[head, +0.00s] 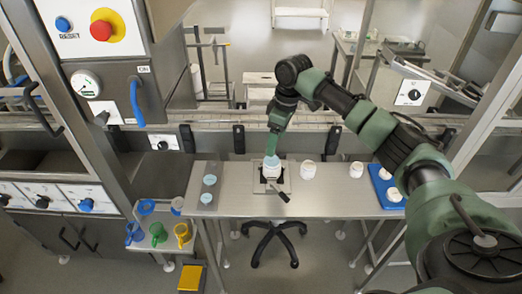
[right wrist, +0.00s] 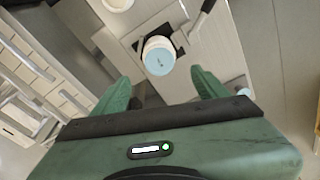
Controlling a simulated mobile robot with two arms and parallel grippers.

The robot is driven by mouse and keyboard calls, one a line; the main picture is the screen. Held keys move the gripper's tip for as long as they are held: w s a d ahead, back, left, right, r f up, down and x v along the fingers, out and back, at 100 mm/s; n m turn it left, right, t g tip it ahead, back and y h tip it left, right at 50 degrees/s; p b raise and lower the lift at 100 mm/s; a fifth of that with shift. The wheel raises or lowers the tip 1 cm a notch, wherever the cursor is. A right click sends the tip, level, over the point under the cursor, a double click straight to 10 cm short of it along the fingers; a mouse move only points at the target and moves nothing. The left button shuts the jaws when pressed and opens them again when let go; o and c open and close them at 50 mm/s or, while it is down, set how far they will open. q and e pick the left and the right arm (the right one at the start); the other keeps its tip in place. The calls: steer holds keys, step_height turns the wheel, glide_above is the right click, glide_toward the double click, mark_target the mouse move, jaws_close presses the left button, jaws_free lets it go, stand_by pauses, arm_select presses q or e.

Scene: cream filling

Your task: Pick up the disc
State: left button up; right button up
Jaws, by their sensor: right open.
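Two loose light blue discs, a rear one (head: 209,180) and a front one (head: 206,198), lie at the left end of the metal table. A white jar (head: 272,171) with a light blue round top stands in a small black fixture to their right. The same jar shows in the right wrist view (right wrist: 159,55), ahead of the fingers. My right gripper (right wrist: 161,82) is open with nothing between its fingers. In the head view it hangs (head: 272,157) just above the jar, partly hiding its top. My left gripper is not in view.
More white jars stand to the right, one near the fixture (head: 308,169), one farther along (head: 356,169), others on a blue tray (head: 377,176). A dark lever (head: 281,195) sticks out from the fixture. Coloured mugs (head: 158,233) stand on a lower shelf at left.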

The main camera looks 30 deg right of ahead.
mark_target(272, 160)
steer(key=shift+w+d+f, duration=0.1)
steer(key=shift+w, duration=0.1)
steer(key=shift+s+f, duration=0.15)
steer(key=shift+f, duration=0.15)
steer(key=shift+s+a+f+p, duration=0.1)
steer(key=shift+s+f+p, duration=0.05)
steer(key=shift+f+p, duration=0.35)
steer(key=shift+s+a+f+p, duration=0.1)
steer(key=shift+f+p, duration=0.3)
steer(key=shift+f, duration=0.2)
steer(key=f, duration=0.1)
steer(key=w+f, duration=0.1)
steer(key=f, duration=0.1)
steer(key=shift+a+p, duration=0.1)
steer(key=shift+p, duration=0.3)
steer(key=shift+f, duration=0.5)
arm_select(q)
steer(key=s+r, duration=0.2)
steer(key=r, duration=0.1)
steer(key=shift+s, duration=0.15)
arm_select(e)
steer(key=shift+f, duration=0.2)
